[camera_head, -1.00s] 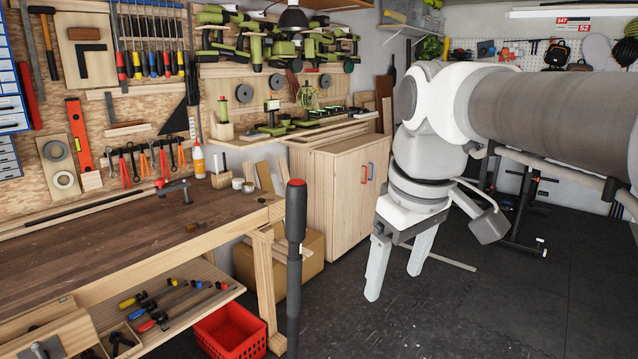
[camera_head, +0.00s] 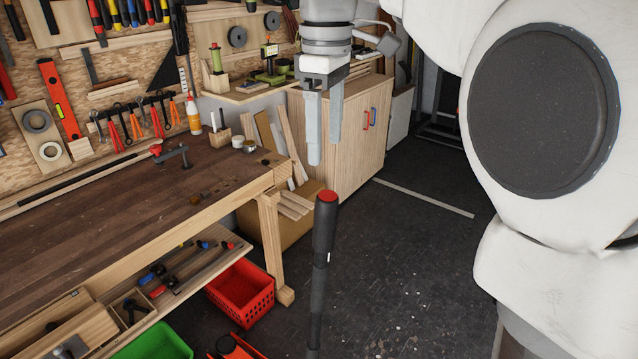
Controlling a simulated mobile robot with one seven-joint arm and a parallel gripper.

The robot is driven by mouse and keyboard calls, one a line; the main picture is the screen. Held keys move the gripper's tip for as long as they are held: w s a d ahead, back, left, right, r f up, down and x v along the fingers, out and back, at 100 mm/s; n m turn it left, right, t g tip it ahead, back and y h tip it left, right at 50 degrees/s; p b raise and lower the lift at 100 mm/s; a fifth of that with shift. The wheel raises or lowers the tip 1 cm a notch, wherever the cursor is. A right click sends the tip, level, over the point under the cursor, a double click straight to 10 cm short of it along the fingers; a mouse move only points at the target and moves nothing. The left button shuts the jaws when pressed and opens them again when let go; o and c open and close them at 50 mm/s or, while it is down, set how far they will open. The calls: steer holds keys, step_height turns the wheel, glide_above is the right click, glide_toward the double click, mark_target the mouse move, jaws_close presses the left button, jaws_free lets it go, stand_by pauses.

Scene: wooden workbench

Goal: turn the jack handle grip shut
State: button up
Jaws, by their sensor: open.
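The jack handle stands nearly upright in the lower middle of the head view, a long dark pole with a black grip (camera_head: 324,228) and a red cap on top. An orange-red part (camera_head: 236,346) shows low at the bottom edge, left of the handle; most of it is cut off. My gripper (camera_head: 324,153) points down above the handle in the picture, its two pale fingers apart and empty. The fingertips show a little above the red cap, with no contact visible. I cannot tell the exact depth between them.
A wooden workbench (camera_head: 110,215) fills the left, with a shelf of tools below it. A red crate (camera_head: 240,292) and a green bin (camera_head: 153,342) sit beneath. A wooden cabinet (camera_head: 345,140) stands behind my gripper. Dark floor right of the handle is clear.

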mark_target(325, 224)
step_height(325, 224, down, 17)
steer(key=shift+d+f+b, duration=0.1)
steer(key=shift+f+b, duration=0.05)
steer(key=shift+b, duration=0.9)
jaws_close()
